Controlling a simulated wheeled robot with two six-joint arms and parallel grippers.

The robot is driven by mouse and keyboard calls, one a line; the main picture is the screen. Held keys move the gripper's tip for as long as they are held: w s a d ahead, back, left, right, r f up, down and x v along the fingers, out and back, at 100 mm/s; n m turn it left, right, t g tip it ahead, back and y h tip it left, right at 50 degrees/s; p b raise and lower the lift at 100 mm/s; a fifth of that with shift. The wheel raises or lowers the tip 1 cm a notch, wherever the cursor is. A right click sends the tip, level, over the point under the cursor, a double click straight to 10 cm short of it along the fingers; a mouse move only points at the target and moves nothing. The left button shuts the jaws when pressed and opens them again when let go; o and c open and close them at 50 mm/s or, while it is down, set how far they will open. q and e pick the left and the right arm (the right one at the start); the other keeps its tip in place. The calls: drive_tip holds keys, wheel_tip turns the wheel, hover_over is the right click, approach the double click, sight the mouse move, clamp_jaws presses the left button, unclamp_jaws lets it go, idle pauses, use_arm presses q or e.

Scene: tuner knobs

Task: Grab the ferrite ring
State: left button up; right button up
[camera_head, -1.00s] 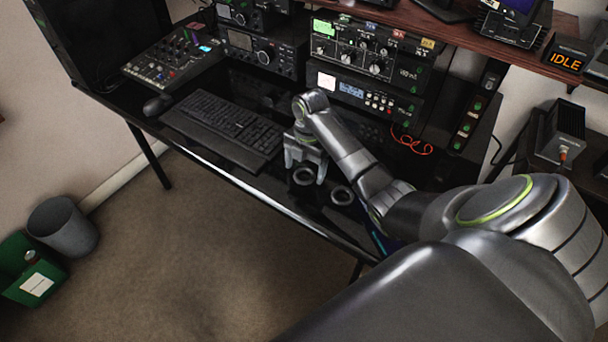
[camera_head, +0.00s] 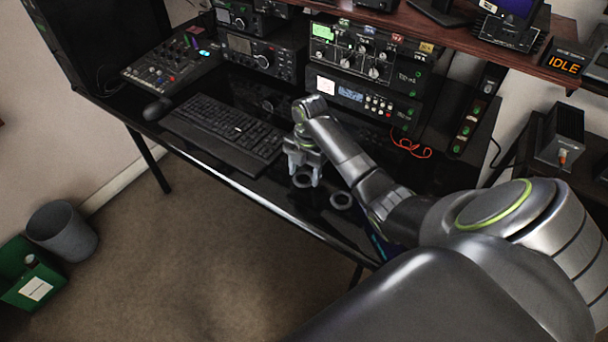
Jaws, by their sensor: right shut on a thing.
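The ferrite ring (camera_head: 303,186) is a small dark grey ring at the front edge of the black desk, right of the keyboard. My right gripper (camera_head: 304,178) points down over it, with one finger on each side, shut on it. The ring appears to be at desk height; I cannot tell whether it touches the desk. A second, similar ring (camera_head: 341,206) lies on the desk just to the right, apart from the gripper. My left gripper is not in view.
A black keyboard (camera_head: 222,131) lies close to the left of my right gripper. Radio units (camera_head: 365,97) stand behind, with an orange cable (camera_head: 411,147) in front of them. A wooden shelf (camera_head: 480,45) overhangs at the back right. The desk's front edge is close.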

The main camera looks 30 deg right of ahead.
wheel_tip(320, 180, up, 6)
drive_tip(key=shift+f, duration=0.2)
drive_tip(key=shift+r+p, duration=2)
